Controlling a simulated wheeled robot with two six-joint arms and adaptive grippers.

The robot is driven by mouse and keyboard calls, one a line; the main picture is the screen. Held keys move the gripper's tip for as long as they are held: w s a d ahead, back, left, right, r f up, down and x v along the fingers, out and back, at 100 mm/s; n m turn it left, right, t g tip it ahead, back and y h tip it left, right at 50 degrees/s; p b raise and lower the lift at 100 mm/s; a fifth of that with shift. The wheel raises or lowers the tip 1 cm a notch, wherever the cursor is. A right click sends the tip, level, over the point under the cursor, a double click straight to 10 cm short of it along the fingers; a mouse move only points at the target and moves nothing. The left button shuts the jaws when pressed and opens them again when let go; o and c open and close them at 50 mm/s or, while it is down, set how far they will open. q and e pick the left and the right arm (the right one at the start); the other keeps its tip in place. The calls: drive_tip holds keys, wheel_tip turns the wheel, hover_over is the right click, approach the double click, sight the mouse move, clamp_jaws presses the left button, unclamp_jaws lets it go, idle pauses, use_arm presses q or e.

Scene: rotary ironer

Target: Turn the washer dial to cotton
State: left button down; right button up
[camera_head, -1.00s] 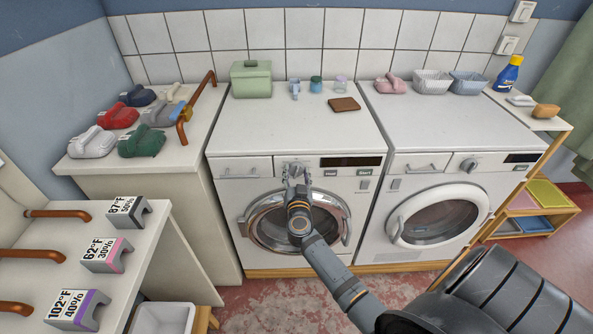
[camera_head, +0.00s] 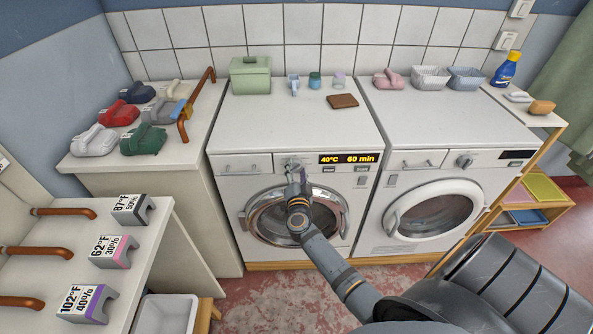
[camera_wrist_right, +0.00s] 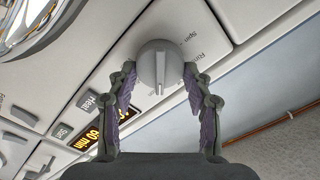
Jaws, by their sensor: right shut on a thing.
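The left white machine, the washer (camera_head: 227,190), has a round grey dial (camera_head: 291,162) on its front panel, mostly hidden by my gripper in the head view. In the wrist view the dial (camera_wrist_right: 158,66) is a grey knob with a raised ridge, between my fingers. My right gripper (camera_wrist_right: 160,84) is shut on the dial, one finger at each side; it also shows in the head view (camera_head: 293,172). The washer display (camera_head: 347,159) is lit and reads "40°C 60 min". Beside the dial I read "Spin" and part of another label; no cotton label is legible. My left gripper is not in view.
"Heat" (camera_wrist_right: 88,101) and "Start" (camera_wrist_right: 63,131) buttons sit near the display. A second front-loading machine (camera_head: 393,196) with its own dial (camera_head: 464,161) stands at the right. A green box (camera_head: 250,76) and brown wallet-like item (camera_head: 342,101) lie on the washer top.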

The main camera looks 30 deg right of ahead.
idle(0.3)
drive_tip(key=o, duration=1.1)
drive_tip(key=shift+o, duration=0.2)
drive_tip(key=v, duration=1.2)
drive_tip(key=shift+s, duration=0.1)
